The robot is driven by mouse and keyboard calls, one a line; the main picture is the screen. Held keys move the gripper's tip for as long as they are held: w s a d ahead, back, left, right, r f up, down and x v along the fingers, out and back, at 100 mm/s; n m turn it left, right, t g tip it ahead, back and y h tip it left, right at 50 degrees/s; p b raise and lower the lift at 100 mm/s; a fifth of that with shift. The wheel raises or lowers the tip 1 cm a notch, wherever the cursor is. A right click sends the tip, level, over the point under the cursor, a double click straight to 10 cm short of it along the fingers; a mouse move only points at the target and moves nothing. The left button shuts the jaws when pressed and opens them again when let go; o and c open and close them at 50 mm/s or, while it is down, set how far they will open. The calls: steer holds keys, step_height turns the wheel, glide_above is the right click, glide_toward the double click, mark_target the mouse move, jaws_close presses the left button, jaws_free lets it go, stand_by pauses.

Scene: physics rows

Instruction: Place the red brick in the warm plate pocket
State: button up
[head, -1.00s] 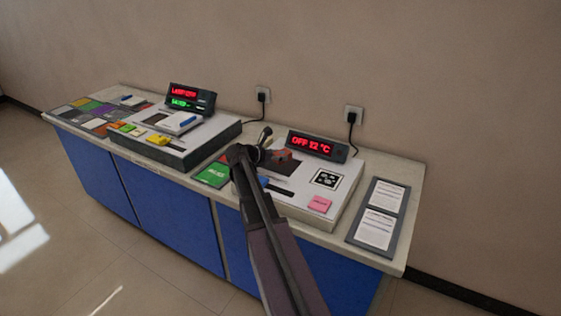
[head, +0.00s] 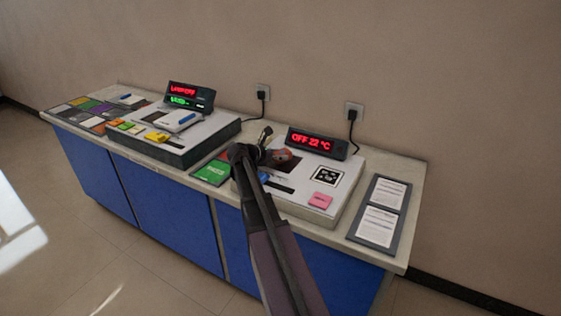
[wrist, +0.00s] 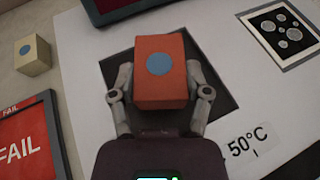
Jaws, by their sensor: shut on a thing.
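The red brick (wrist: 165,80) has a blue dot on its top face. My gripper (wrist: 160,92) is shut on it, one finger on each side. In the wrist view the brick covers much of the dark square pocket (wrist: 220,95) in the pale plate top. Whether the brick's underside is above or inside the pocket cannot be told. In the head view the red brick (head: 283,155) shows at the end of my arm, over the warm plate (head: 341,197), whose display (head: 312,142) reads OFF 22 °C.
A small tan block (wrist: 33,58) with a blue dot and a red FAIL panel (wrist: 25,140) lie left of the plate. A green card (head: 213,172) lies between the two devices. A document board (head: 378,212) lies to the right.

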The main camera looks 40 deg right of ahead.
steer(key=shift+f+b, duration=0.3)
steer(key=shift+f, duration=0.3)
steer(key=shift+f, duration=0.1)
steer(key=o, duration=1.3)
steer(key=shift+a+r, duration=0.2)
steer(key=shift+r, duration=0.1)
steer(key=p+v, duration=0.4)
steer(key=v, duration=0.6)
steer(key=shift+a+r, duration=0.15)
steer(key=shift+a, duration=0.05)
steer(key=shift+a+r+p, duration=0.15)
steer(key=shift+a+p, duration=0.2)
steer(key=shift+a, duration=0.15)
